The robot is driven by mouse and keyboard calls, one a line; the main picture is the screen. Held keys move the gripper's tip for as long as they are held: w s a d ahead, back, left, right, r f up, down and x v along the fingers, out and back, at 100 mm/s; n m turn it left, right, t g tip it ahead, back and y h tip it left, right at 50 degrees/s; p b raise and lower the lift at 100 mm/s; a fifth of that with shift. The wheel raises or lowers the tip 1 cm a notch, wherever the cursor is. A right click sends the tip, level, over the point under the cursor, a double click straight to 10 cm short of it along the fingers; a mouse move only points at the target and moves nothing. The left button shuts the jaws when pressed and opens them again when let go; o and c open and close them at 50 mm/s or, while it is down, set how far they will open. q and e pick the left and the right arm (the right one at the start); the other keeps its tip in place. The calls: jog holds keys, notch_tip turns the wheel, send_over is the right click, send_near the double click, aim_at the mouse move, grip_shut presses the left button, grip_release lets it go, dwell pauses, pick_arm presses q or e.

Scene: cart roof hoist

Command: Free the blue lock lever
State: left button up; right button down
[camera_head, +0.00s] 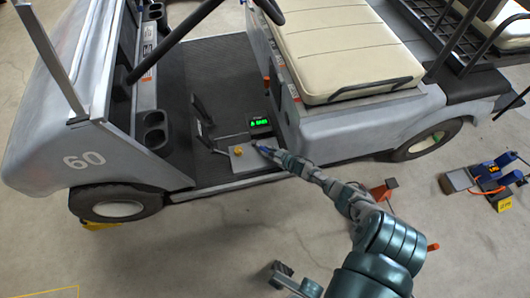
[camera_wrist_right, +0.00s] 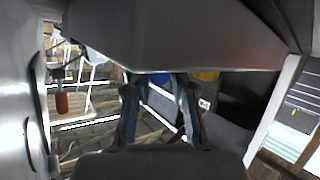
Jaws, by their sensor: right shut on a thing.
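My right gripper (camera_head: 261,147) reaches in from the lower right to the cart's floor beside the seat base. It is at a grey box (camera_head: 263,164) with a yellow knob (camera_head: 238,151). In the wrist view my right gripper (camera_wrist_right: 160,82) is shut, with its two fingers on either side of a blue piece, apparently the blue lock lever (camera_wrist_right: 160,101). The fingers and the arm hide most of the lever, so I cannot tell its angle. A yellow part (camera_wrist_right: 207,75) shows just right of the fingers.
A green-lit display (camera_head: 260,122) and pedals (camera_head: 203,125) are close to the gripper. Blue and orange equipment (camera_head: 485,180) stands at right.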

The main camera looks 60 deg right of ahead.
jog(key=c, duration=1)
grip_release()
jog(key=shift+f, duration=0.1)
jog(key=shift+o, duration=0.2)
jog(key=v, duration=1.1)
jog(key=shift+s, duration=0.4)
jog(key=shift+d, duration=0.1)
